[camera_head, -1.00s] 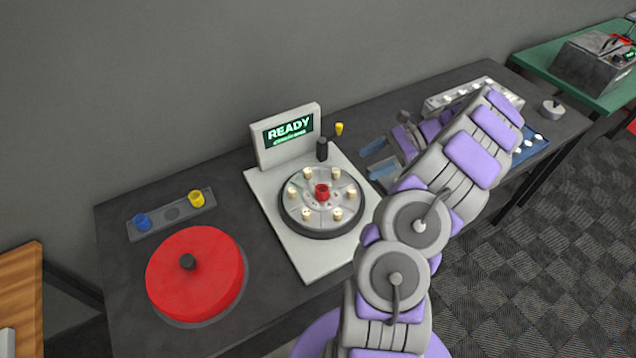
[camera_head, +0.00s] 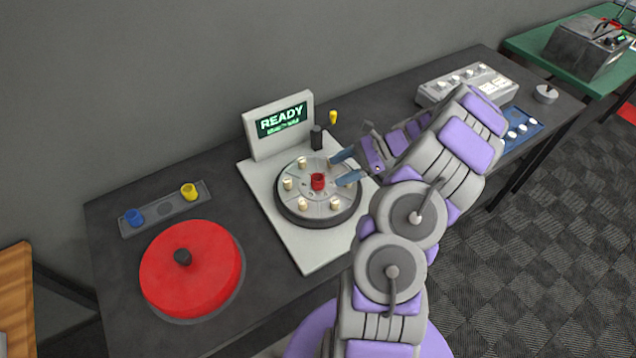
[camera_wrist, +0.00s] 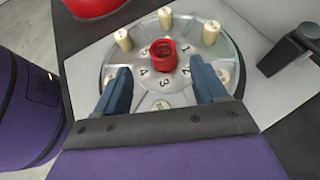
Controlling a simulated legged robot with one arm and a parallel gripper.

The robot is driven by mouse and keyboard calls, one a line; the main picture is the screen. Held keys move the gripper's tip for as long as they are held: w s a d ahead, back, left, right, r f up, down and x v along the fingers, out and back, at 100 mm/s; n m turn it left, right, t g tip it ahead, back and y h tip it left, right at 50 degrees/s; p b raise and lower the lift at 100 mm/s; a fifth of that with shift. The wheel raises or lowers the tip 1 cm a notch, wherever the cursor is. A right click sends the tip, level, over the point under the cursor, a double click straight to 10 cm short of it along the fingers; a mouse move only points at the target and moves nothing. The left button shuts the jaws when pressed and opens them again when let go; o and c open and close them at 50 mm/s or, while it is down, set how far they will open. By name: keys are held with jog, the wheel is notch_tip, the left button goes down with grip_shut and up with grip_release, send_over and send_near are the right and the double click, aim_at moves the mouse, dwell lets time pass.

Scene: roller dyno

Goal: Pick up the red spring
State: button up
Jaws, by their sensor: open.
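The red spring (camera_head: 318,181) stands at the centre of the round numbered dial (camera_head: 328,209) on the white READY machine. In the wrist view the red spring (camera_wrist: 163,54) shows as an open coil, just beyond my fingertips and between their lines. My gripper (camera_head: 344,168) is open and empty, over the right side of the dial. In the wrist view its two blue fingers (camera_wrist: 160,78) are spread apart, pointing toward the spring without enclosing it. The fingers hide part of the dial's near side.
Several cream pegs (camera_wrist: 124,39) ring the spring on the dial. A black post (camera_head: 316,137) and the READY screen (camera_head: 281,119) stand behind it. A large red disc (camera_head: 190,268) and a tray (camera_head: 164,209) with blue and yellow pieces lie to the left.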

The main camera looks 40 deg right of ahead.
aim_at(320, 176)
jog(key=shift+w+b+x, duration=0.15)
jog(key=shift+b+x, duration=0.35)
jog(key=shift+x, duration=1)
jog(key=shift+w+b+x, duration=0.15)
jog(key=shift+b+x, duration=0.3)
jog(key=shift+x, duration=1.1)
jog(key=shift+d+r, duration=0.1)
jog(key=shift+d, duration=0.05)
jog(key=c, duration=1.2)
jog(key=shift+o, duration=0.2)
jog(key=shift+r, duration=0.1)
